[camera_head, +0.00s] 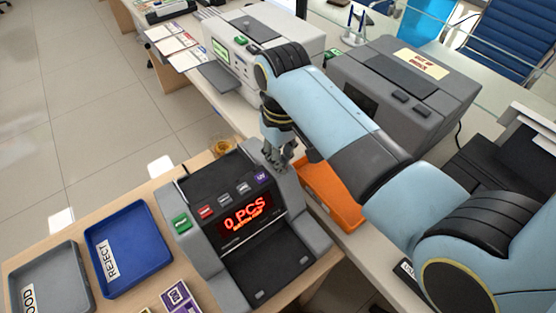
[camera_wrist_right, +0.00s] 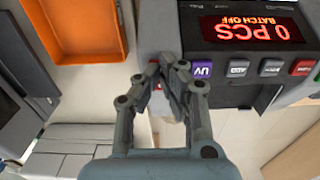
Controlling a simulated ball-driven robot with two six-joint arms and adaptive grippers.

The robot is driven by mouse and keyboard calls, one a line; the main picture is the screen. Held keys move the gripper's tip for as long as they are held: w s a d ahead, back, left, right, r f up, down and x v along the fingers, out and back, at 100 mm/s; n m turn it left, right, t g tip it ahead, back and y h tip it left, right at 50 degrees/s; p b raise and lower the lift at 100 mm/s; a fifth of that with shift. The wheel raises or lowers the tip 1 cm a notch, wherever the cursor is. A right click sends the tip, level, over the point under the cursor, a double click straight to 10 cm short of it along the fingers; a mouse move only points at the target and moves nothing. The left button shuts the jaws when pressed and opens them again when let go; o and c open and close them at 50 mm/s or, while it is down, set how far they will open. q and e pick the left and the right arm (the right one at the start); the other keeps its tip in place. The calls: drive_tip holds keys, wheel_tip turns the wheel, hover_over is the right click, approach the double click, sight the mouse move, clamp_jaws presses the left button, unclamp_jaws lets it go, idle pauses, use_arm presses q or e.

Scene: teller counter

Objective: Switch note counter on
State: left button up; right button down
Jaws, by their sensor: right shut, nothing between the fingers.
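The note counter (camera_head: 288,205) is a grey and black machine on the wooden counter. Its display (camera_head: 243,214) is lit red and reads "0 PCS" with "BATCH OFF" below; the display also shows upside down in the right wrist view (camera_wrist_right: 252,33). A row of keys runs along its panel, with the purple UV key (camera_head: 263,178) at the right end. My right gripper (camera_head: 280,165) is shut and empty at the machine's back right corner. In the right wrist view its fingertips (camera_wrist_right: 172,73) are beside the UV key, with a small red patch near them. My left gripper is not in view.
A blue REJECT tray (camera_head: 128,245) and a grey tray (camera_head: 50,282) lie left of the machine. An orange bin (camera_head: 343,208) stands to its right, under my right arm. A big grey machine (camera_head: 400,90) and a white one (camera_head: 240,60) stand behind.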

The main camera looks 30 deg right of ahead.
wheel_tip(320, 180, up, 2)
drive_tip(key=shift+r+p, duration=0.1)
drive_tip(key=shift+p, duration=0.9)
drive_tip(key=shift+r, duration=2.35)
drive_tip(key=shift+f, duration=0.1)
